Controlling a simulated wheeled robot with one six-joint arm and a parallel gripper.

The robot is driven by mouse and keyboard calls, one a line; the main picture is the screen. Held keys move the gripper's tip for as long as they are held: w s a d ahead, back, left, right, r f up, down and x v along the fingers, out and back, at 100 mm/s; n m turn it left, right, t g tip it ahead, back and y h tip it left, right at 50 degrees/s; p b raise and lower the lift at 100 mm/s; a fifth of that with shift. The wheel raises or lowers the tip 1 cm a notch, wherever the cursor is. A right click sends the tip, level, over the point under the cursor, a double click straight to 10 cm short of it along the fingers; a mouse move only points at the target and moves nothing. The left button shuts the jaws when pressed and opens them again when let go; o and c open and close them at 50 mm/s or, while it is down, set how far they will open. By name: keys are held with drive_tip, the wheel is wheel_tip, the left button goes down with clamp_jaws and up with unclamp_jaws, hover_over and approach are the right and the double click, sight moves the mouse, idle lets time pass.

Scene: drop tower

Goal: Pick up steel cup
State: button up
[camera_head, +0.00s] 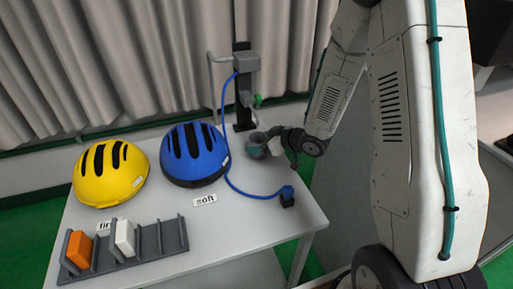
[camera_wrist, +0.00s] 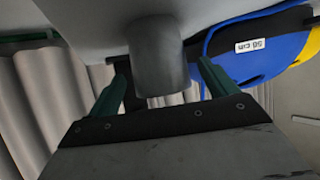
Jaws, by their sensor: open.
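The steel cup (camera_wrist: 158,58) is a plain grey cylinder standing on the pale table top in the wrist view. My gripper (camera_wrist: 162,88) has two green fingers spread apart, one on each side of the cup, with gaps showing beside it. The jaws are not closed on it. In the head view my gripper (camera_head: 266,147) is low over the table's right rear part, beside the tower. There the cup is mostly hidden by my gripper and hard to make out.
A blue helmet (camera_head: 194,152) and a yellow helmet (camera_head: 108,172) lie left. A grey rack (camera_head: 150,243) holds orange and white pads at the front.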

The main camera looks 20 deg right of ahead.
drive_tip(key=shift+x, duration=1)
drive_tip(key=c, duration=1.2)
drive_tip(key=shift+r, duration=0.1)
